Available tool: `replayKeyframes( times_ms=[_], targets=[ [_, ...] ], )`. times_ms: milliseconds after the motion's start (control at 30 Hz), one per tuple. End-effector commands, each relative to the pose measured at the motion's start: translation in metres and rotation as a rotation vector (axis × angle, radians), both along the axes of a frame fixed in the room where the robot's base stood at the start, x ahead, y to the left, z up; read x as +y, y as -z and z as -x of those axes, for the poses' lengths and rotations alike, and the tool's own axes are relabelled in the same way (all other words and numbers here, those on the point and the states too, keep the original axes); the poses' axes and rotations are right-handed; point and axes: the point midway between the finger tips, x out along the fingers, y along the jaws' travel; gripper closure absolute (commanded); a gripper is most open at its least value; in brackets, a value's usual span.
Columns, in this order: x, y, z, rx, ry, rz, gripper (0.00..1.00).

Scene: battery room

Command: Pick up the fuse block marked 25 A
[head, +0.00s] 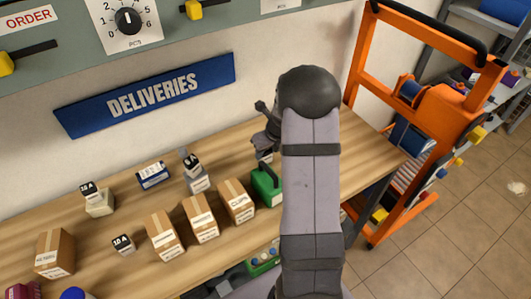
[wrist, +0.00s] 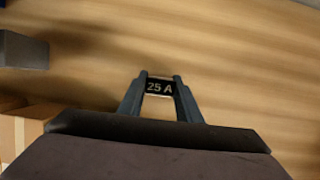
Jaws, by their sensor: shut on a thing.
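The fuse block marked 25 A (wrist: 160,88) is between the two fingertips of my gripper (wrist: 161,80) in the wrist view. Its dark top with pale lettering faces the camera. The gripper is shut on it. In the head view my gripper (head: 266,138) is over the back right of the wooden bench, partly hidden behind my arm. A small pale part of the block (head: 265,155) shows below it. I cannot tell whether the block touches the bench.
Other dark-topped blocks stand on the bench (head: 215,245): one at left (head: 98,203), one in front (head: 122,245), one nearer the middle (head: 196,180). An orange frame (head: 440,120) stands at right.

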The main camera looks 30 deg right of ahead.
Motion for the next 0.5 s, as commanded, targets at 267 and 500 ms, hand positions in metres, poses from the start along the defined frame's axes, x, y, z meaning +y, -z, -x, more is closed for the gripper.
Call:
replayKeyframes(
  times_ms=[267, 500],
  targets=[
    [-0.001, -0.039, -0.002, -0.006, -0.001, 0.003, 0.93],
    [-0.001, -0.076, -0.001, -0.004, -0.001, 0.003, 0.93]
  ],
)
